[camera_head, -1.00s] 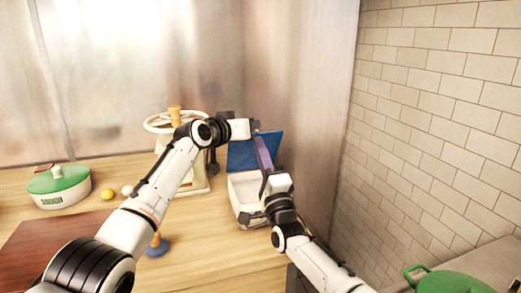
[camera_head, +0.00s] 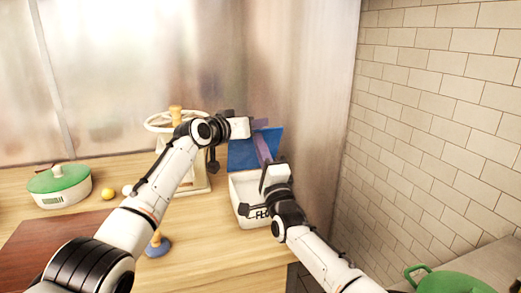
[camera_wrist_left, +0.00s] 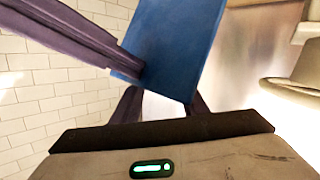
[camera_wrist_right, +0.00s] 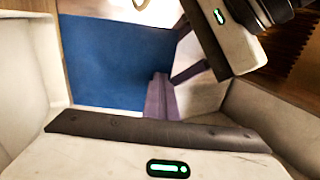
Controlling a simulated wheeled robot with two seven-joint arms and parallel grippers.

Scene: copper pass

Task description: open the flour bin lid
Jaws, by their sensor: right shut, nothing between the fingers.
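The flour bin (camera_head: 242,208) is a white box on the counter, its front label partly hidden by my right gripper. Its blue lid (camera_head: 240,157) stands raised at the back, leaving the bin open on top. My right gripper (camera_head: 257,131) is shut and empty, its purple fingers over the bin in front of the lid. In the right wrist view the closed fingers (camera_wrist_right: 158,88) overlap the lid (camera_wrist_right: 110,60); contact is unclear. My left gripper (camera_head: 258,123) is near the lid's top edge. Its fingers are apart in the left wrist view (camera_wrist_left: 162,98), with the lid (camera_wrist_left: 170,40) beyond them.
A white wheel-topped stand (camera_head: 197,178) is left of the bin. A green-lidded pot (camera_head: 60,187), yellow ball (camera_head: 109,194) and brown board (camera_head: 45,250) lie farther left. A tiled wall (camera_head: 440,130) bounds the right. A green pot (camera_head: 450,282) is at lower right.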

